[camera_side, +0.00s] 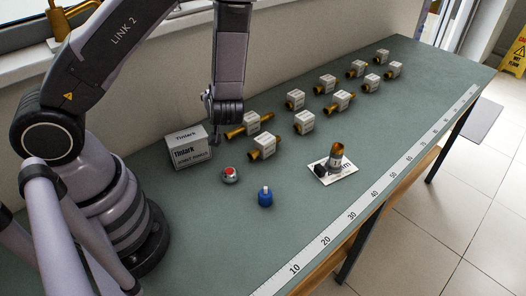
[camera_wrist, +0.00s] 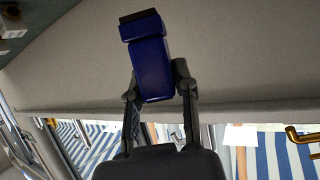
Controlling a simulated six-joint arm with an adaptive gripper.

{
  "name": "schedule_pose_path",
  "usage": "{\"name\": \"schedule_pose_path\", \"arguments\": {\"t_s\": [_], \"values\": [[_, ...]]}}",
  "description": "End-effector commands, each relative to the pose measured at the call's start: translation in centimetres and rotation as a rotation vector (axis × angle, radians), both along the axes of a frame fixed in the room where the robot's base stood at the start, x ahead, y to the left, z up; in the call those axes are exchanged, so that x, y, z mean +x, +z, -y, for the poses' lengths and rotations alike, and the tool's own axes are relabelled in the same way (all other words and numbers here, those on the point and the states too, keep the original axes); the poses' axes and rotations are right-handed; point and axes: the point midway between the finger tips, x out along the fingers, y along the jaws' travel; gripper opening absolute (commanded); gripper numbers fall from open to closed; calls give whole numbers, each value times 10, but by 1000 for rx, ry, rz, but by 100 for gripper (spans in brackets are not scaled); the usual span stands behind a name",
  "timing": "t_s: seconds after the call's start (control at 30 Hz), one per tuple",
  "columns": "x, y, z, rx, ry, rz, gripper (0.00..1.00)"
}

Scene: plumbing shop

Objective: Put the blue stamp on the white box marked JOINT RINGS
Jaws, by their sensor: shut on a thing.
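In the wrist view, my gripper (camera_wrist: 156,84) is shut on the blue stamp (camera_wrist: 151,62), a blue block with a dark end that sticks out beyond the fingertips. The white box marked JOINT RINGS (camera_side: 188,150) stands on the table near the wall, close to my base, in the side view. My gripper also shows there (camera_side: 212,135), partly hidden by my arm, just right of the box and by its upper part. I cannot make out the stamp in the side view. The wrist view does not show the box.
A blue bottle (camera_side: 265,197) and a round silver-and-red object (camera_side: 230,175) stand in front of the box. A white card (camera_side: 346,169) holds a brass piece and a black object. Several brass fittings with white blocks (camera_side: 263,147) run along the table. A ruler strip (camera_side: 350,220) edges the front.

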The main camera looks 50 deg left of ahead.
Motion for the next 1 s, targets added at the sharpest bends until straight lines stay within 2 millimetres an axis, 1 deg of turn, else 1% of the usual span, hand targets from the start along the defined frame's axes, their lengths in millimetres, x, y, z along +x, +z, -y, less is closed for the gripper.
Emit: {"name": "schedule_pose_path", "arguments": {"t_s": [0.03, 0.1, 0.2, 0.3, 0.37, 0.5, 0.67, 0.8, 0.9, 1.0], "values": [[-16, 4, -16, -1, 94, 3, 0], [-35, 8, -30, -3, 204, 8, 0], [-56, 12, -43, -3, 315, 12, 0], [-67, 11, -49, -3, 377, 13, 0], [-70, 5, -50, -3, 393, 12, 0], [-71, -18, -50, -3, 396, 11, 0], [-71, -34, -50, -3, 395, 14, 0], [-71, -54, -50, -2, 395, 12, 0], [-70, -64, -50, -3, 394, 15, 0], [-70, -67, -50, -4, 393, 16, 0]]}}
